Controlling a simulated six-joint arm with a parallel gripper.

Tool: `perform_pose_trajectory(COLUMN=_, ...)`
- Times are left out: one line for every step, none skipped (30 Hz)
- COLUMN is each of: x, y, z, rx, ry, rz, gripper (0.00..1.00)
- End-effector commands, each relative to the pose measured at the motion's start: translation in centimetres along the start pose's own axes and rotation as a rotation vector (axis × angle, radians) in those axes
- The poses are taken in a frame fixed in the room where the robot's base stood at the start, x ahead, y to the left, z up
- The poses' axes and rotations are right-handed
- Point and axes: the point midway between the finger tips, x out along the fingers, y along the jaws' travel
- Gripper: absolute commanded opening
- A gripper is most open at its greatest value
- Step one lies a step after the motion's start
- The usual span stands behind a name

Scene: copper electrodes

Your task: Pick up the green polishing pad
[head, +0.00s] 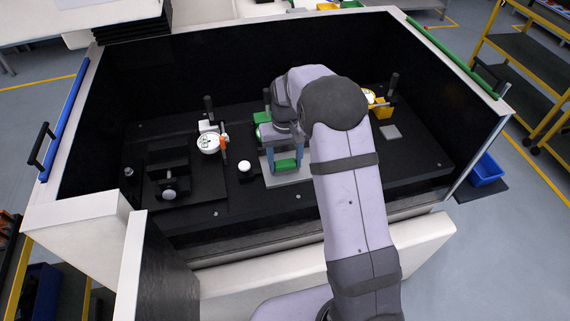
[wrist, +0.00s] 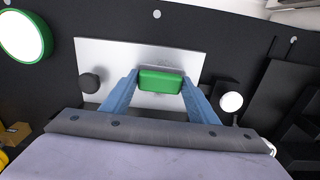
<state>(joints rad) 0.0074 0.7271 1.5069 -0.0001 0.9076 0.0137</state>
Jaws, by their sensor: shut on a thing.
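The green polishing pad (wrist: 160,80) is a small green block with a grey edge along one long side, seen between my fingertips in the wrist view. My gripper (wrist: 160,84) has its two blue fingers closed against the pad's two ends. In the head view the pad (head: 286,164) shows low between the blue fingers of my gripper (head: 285,163), over a grey plate (head: 290,179). The plate also shows in the wrist view (wrist: 100,56), behind the pad. I cannot tell whether the pad touches the plate.
A round green-rimmed dish (wrist: 25,36) lies to one side in the wrist view. A white knob (head: 244,166) stands left of the plate. A dial gauge (head: 208,143) and a black vise-like fixture (head: 168,175) are further left. Dark walls enclose the work area.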

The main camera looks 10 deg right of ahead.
Motion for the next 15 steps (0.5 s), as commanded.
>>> perform_pose_trajectory(x=-0.1, y=0.0, z=0.0, rx=0.000, ry=0.001, rz=0.000, gripper=0.32)
perform_pose_trajectory(x=-0.1, y=0.0, z=0.0, rx=0.000, ry=0.001, rz=0.000, gripper=0.32)
perform_pose_trajectory(x=-0.2, y=0.0, z=0.0, rx=0.000, ry=0.001, rz=0.000, gripper=0.32)
perform_pose_trajectory(x=-0.3, y=0.0, z=-0.1, rx=0.000, ry=0.001, rz=0.000, gripper=0.32)
perform_pose_trajectory(x=-0.5, y=0.0, z=-0.1, rx=0.000, ry=0.001, rz=0.000, gripper=0.32)
perform_pose_trajectory(x=-0.8, y=0.0, z=-0.1, rx=0.000, ry=0.003, rz=0.000, gripper=0.32)
perform_pose_trajectory(x=-1.1, y=0.0, z=-0.1, rx=0.000, ry=0.004, rz=0.000, gripper=0.32)
perform_pose_trajectory(x=-1.4, y=0.0, z=-0.1, rx=0.000, ry=0.004, rz=0.000, gripper=0.32)
perform_pose_trajectory(x=-1.9, y=0.0, z=-0.1, rx=0.000, ry=0.005, rz=0.000, gripper=0.32)
perform_pose_trajectory(x=-2.4, y=0.0, z=-0.1, rx=0.000, ry=0.006, rz=0.000, gripper=0.32)
perform_pose_trajectory(x=-2.9, y=0.0, z=-0.1, rx=0.000, ry=0.006, rz=0.000, gripper=0.32)
perform_pose_trajectory(x=-3.5, y=0.0, z=-0.2, rx=0.000, ry=0.006, rz=0.000, gripper=0.32)
perform_pose_trajectory(x=-4.0, y=0.0, z=-0.2, rx=0.000, ry=0.007, rz=0.000, gripper=0.32)
perform_pose_trajectory(x=-4.5, y=0.0, z=-0.2, rx=0.000, ry=0.006, rz=0.000, gripper=0.32)
perform_pose_trajectory(x=-5.2, y=0.0, z=-0.2, rx=0.000, ry=0.007, rz=0.000, gripper=0.32)
